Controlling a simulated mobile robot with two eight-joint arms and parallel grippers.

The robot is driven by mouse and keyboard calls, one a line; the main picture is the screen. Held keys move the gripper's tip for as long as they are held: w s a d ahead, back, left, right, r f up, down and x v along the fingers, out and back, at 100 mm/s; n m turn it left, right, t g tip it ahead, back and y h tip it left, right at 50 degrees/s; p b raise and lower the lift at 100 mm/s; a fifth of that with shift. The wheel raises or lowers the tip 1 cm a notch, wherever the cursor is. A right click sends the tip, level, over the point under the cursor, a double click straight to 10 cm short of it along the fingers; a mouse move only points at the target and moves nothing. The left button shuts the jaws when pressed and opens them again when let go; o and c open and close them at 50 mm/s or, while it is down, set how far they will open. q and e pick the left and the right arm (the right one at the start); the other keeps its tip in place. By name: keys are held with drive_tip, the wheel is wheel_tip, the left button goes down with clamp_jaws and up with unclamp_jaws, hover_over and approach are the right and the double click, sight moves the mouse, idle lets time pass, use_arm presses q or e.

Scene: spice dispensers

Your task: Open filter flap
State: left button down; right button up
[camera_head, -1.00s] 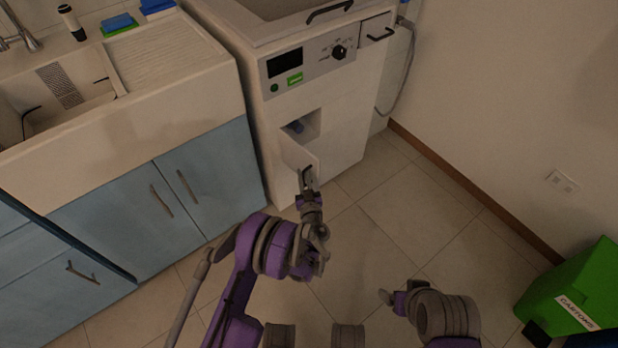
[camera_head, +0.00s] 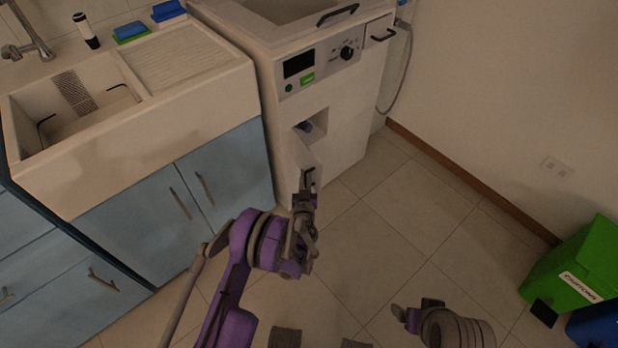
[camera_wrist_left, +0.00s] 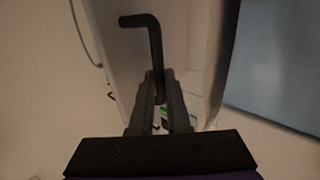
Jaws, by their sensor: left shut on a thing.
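The white washing machine (camera_head: 345,115) stands against the wall. Its filter flap (camera_head: 304,156) is swung outward on the lower front, and the recess (camera_head: 316,124) behind it shows with a blue-grey filter (camera_head: 305,127) inside. My left gripper (camera_head: 306,186) is at the flap's dark handle. In the left wrist view my left gripper (camera_wrist_left: 159,95) is shut on the black bent handle (camera_wrist_left: 152,42), with the flap (camera_wrist_left: 187,40) behind it. My right gripper (camera_head: 402,312) is low in the head view, away from the machine; its fingers are too unclear to judge.
A sink (camera_head: 75,105) over blue cabinets (camera_head: 165,215) stands left of the machine. A green bin (camera_head: 575,265) and a blue bin (camera_head: 600,325) stand at the right. The tiled floor (camera_head: 400,205) in front of the machine is mostly clear.

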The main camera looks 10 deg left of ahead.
drive_tip(key=shift+s, duration=0.15)
idle(0.3)
use_arm(q)
drive_tip(key=c, duration=0.9)
unclamp_jaws()
drive_tip(key=shift+s+d, duration=0.1)
